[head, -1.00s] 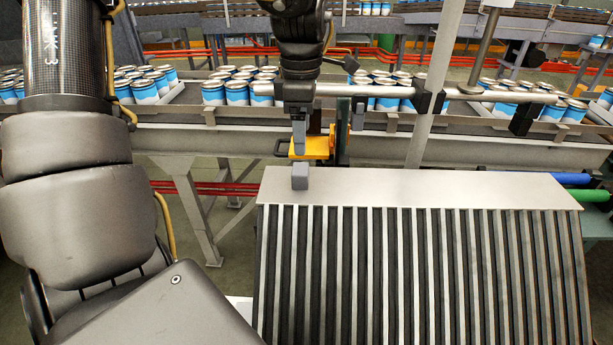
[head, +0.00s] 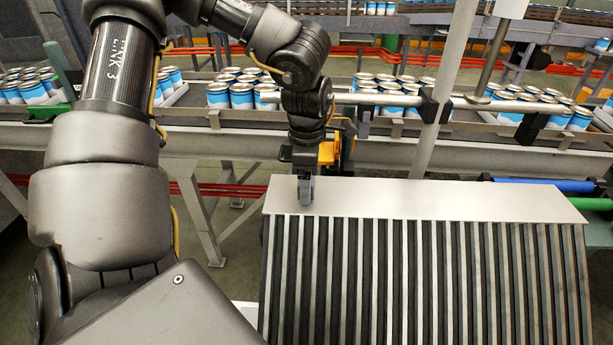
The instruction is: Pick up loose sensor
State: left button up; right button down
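My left gripper (head: 305,192) points down at the left end of the bare metal top of the ribbed chute, with its fingertips at or just above the surface. The fingers are seen nearly edge on, so the gap between them does not show. The loose sensor, a small grey block in the earlier frame, sat at this spot; now the fingers cover it and I cannot make it out apart from them. An orange bracket (head: 328,153) shows just behind the gripper on the conveyor side. My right gripper is not in view.
The ribbed chute (head: 480,197) fills the lower right, its metal top clear right of the gripper. Behind it runs a conveyor rail (head: 400,157) with blue and white cans (head: 240,96). A horizontal rod (head: 470,103) and slanted post (head: 447,90) stand close behind.

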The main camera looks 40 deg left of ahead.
pick_arm(q)
jog(key=shift+d, duration=0.1)
jog(key=shift+s, duration=0.1)
jog(key=shift+c, duration=0.5)
jog(key=c, duration=1)
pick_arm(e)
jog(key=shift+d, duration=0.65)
pick_arm(q)
jog(key=shift+r, duration=0.1)
